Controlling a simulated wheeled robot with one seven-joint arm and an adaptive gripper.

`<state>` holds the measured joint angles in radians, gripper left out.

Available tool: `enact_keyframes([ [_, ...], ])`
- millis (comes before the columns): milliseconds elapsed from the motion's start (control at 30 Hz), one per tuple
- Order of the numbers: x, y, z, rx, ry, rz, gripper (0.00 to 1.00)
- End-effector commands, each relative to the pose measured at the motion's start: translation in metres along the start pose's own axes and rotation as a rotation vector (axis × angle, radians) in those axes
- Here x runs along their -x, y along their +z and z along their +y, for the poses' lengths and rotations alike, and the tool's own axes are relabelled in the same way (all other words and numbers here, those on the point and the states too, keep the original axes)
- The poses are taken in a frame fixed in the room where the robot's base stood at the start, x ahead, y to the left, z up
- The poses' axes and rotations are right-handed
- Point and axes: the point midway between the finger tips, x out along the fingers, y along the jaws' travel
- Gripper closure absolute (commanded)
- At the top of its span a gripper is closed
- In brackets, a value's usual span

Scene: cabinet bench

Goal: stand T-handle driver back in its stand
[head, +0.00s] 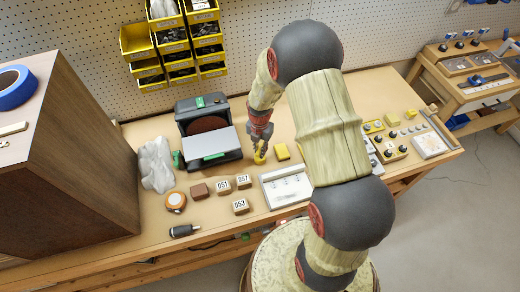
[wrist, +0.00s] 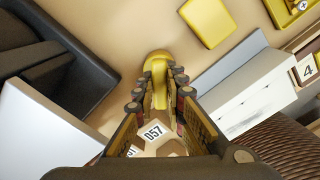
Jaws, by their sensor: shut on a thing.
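My gripper (head: 258,146) hangs above the bench in the middle of the head view. Its fingers are closed around a yellow piece (head: 262,156), which looks like the handle of the T-handle driver. In the wrist view the yellow piece (wrist: 157,66) sits between the fingertips; any shaft below it is hidden. The block also shows in the wrist view (wrist: 243,85). I cannot tell for sure whether this block is the stand.
A dark sander-like machine (head: 207,128) stands left of the gripper. A yellow block (head: 281,151) lies close on its right. Yellow bins hang behind.

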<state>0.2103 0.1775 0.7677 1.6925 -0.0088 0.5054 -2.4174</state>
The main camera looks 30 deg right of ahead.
Motion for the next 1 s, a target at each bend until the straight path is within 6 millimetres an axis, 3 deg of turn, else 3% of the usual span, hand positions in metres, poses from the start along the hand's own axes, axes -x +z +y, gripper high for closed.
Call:
enact_keyframes([
  [867,-0.0062,0.0001,0.0002,0.0,0.0,0.0,1.0],
  [900,-0.0061,0.0001,0.0001,0.0,0.0,0.0,0.88],
  [1000,-0.0061,0.0001,0.0001,0.0,0.0,0.0,0.82],
])
